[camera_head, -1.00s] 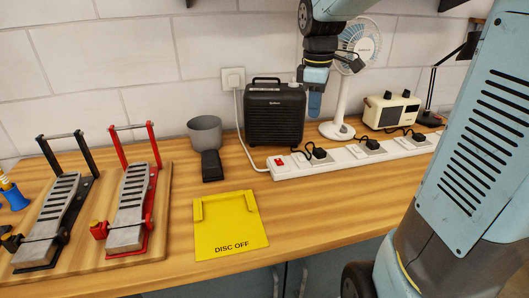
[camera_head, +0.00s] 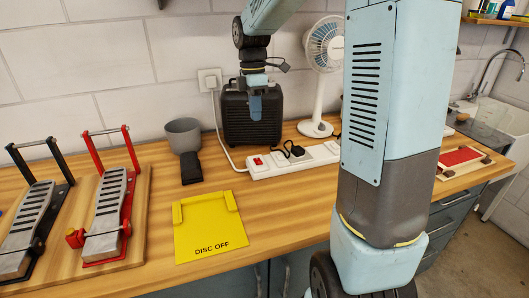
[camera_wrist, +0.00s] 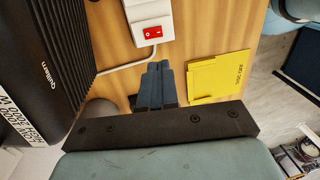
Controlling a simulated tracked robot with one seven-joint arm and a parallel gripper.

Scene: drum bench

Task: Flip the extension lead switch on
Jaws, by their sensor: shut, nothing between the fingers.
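The white extension lead (camera_head: 290,160) lies on the wooden bench with its red rocker switch (camera_head: 258,161) at the left end. A black plug (camera_head: 293,149) sits in the strip. My arm hides the strip's right part.
Bare bench lies in front of the lead.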

